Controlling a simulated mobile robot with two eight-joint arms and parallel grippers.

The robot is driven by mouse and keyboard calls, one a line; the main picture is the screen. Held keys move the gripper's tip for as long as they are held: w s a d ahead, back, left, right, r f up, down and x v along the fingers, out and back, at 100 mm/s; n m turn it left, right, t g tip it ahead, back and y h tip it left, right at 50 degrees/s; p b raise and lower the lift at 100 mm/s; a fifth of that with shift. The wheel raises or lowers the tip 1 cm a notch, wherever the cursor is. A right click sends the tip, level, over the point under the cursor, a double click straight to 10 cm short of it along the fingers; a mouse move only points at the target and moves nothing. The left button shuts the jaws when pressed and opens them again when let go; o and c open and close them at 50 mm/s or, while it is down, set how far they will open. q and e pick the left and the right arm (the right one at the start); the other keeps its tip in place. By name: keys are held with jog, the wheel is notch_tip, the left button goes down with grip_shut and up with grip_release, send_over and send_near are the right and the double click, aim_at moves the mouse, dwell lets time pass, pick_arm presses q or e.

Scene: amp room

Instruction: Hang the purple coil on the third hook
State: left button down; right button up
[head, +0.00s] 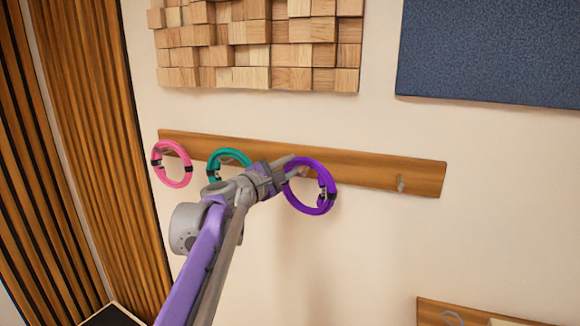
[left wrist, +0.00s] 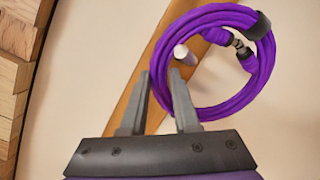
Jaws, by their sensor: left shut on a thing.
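The purple coil (head: 318,203) is at the wooden rail (head: 360,168) in the head view, right of the teal coil. My left gripper (head: 293,170) is shut on its upper left side. In the left wrist view, the purple coil (left wrist: 262,75) passes at its left edge by the fingertips of my left gripper (left wrist: 162,82). The pale round tip of a hook, apparently the third (left wrist: 181,52), shows inside the coil's ring. I cannot tell whether the coil rests on that hook. My right gripper is in neither view.
A pink coil (head: 157,172) hangs at the rail's left end and a teal coil (head: 218,155) beside it, partly behind my arm. A bare hook (head: 400,183) is near the rail's right end. Wood blocks (head: 290,55) and a blue panel (head: 490,50) are above.

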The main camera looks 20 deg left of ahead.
pick_arm(q)
jog(key=c, duration=0.6)
grip_release()
jog(key=s+a+b, duration=0.1)
jog(key=s+a, duration=0.1)
jog(key=s, duration=0.9)
jog(key=s+d+f+m+g+h, duration=0.1)
jog(key=s+d+f+m+g, duration=0.4)
jog(key=d+f, duration=0.45)
jog(key=s+d+f+m+g+h, duration=0.1)
jog(key=s+d+f+m+g, duration=0.35)
jog(key=f, duration=0.85)
jog(key=s+f+m+y, duration=0.1)
jog(key=s+f+m, duration=0.3)
jog(key=s+f, duration=0.1)
jog(key=s+f+m+g+y, duration=0.1)
jog(key=s+f+m+y, duration=0.1)
jog(key=s+f+m, duration=0.3)
jog(key=s+f+m+g+y, duration=0.1)
jog(key=s+f+m, duration=0.3)
jog(key=f, duration=0.4)
jog(key=shift+s+a+m+g+y, duration=0.1)
jog(key=shift+s+m+g+y, duration=0.15)
jog(key=shift+s+y, duration=0.4)
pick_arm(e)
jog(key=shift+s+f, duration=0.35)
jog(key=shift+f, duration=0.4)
pick_arm(q)
jog(key=shift+w, duration=0.1)
